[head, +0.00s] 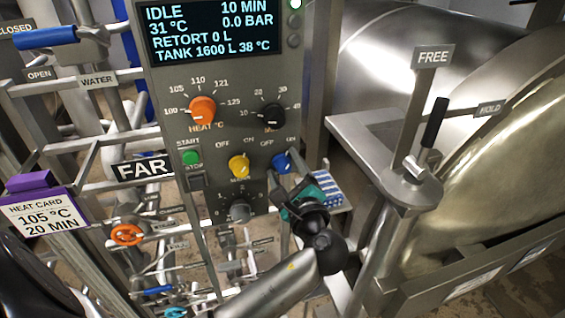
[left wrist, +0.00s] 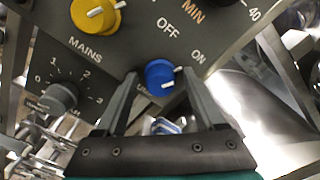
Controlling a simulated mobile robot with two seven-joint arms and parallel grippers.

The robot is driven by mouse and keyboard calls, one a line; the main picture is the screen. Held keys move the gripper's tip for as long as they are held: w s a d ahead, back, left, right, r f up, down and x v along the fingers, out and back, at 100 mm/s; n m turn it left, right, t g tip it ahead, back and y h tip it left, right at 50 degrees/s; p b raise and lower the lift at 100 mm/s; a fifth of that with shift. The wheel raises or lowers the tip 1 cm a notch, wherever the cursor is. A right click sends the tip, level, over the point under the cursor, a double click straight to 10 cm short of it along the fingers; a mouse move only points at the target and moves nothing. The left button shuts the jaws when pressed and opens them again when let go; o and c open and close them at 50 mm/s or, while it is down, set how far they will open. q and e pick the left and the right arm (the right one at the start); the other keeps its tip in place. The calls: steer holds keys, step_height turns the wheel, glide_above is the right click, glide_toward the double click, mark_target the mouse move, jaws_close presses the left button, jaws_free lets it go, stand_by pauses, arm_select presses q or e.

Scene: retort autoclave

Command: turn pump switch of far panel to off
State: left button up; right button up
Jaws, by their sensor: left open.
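The grey control panel (head: 220,115) stands by a sign reading FAR. Its blue knob (head: 282,163), between OFF and ON marks, is the pump switch; its own label is mostly hidden. In the left wrist view the blue knob (left wrist: 160,76) has its white pointer toward ON. My left gripper (head: 285,182) is open at the knob. In the left wrist view its two fingers (left wrist: 159,84) stand one on each side of the knob; I cannot tell whether they touch it. My right gripper is not in view.
A yellow mains knob (head: 239,166) sits left of the blue one, with a grey selector (head: 239,210) below. An orange heat knob (head: 202,110) and a black minutes knob (head: 271,115) are above. A steel lever post (head: 410,180) stands at right.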

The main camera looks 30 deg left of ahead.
arm_select(q)
steer(key=shift+s, duration=0.1)
steer(key=shift+c, duration=0.5)
jaws_close()
